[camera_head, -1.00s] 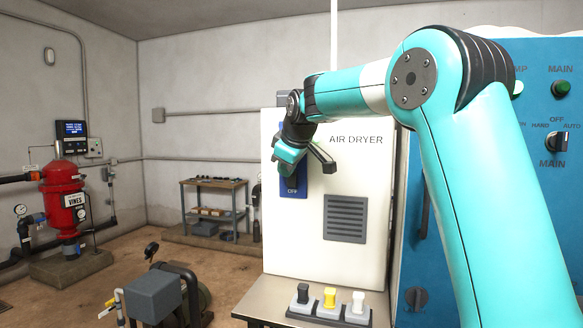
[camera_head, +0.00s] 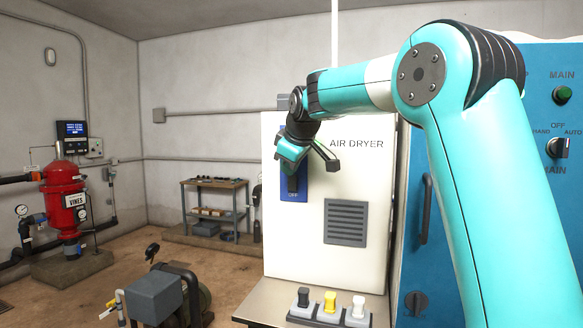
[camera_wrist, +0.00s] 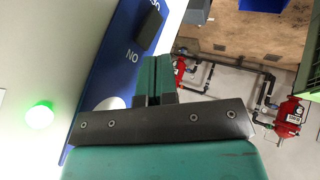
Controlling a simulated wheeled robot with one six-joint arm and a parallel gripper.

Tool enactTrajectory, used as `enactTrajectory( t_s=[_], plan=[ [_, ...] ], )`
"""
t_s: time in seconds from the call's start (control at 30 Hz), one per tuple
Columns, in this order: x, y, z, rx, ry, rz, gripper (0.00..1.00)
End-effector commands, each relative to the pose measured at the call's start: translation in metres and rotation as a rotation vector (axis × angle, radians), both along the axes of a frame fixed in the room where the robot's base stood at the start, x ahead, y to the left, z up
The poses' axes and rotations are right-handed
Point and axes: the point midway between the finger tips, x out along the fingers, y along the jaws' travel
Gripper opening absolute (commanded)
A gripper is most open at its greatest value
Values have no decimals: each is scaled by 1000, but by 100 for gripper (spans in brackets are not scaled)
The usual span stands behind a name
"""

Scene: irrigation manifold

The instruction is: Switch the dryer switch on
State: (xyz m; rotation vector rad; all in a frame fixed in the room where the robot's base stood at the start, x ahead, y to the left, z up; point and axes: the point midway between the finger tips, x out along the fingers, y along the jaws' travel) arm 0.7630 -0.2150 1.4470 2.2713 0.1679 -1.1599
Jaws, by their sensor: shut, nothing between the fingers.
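The air dryer (camera_head: 290,240) is a white cabinet with a blue switch plate (camera_head: 296,186) on its front, marked OFF at the bottom. My gripper (camera_head: 290,158) is in front of the plate's upper part and hides it. In the wrist view the plate (camera_wrist: 100,70) is upside down, with a dark switch block (camera_wrist: 149,28) between the OFF and ON labels. A pale round piece (camera_wrist: 110,103) is beyond the ON label. The shut, empty fingers (camera_wrist: 155,80) are beside the plate; I cannot tell whether they touch it. A green lamp (camera_wrist: 40,115) glows on the cabinet.
A bench (camera_head: 265,300) below the dryer holds black, yellow and white levers (camera_head: 330,306). A blue cabinet (camera_head: 540,75) stands at the right behind my arm. A pump (camera_head: 155,295) and a red filter tank (camera_head: 64,200) stand at the left, with open floor between them.

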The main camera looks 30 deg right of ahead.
Motion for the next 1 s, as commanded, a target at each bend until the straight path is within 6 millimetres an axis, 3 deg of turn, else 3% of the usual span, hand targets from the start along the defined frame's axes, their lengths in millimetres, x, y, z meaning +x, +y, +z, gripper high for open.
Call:
enactTrajectory(
  t_s=[0.17,0.4,0.6,1.0],
  plan=[
    [-16,24,7,0,-6,0,0],
    [-43,13,58,-1,-7,-10,0],
    [-57,11,84,0,-3,-11,0],
    [-61,13,93,0,-1,-8,0]
  ],
)
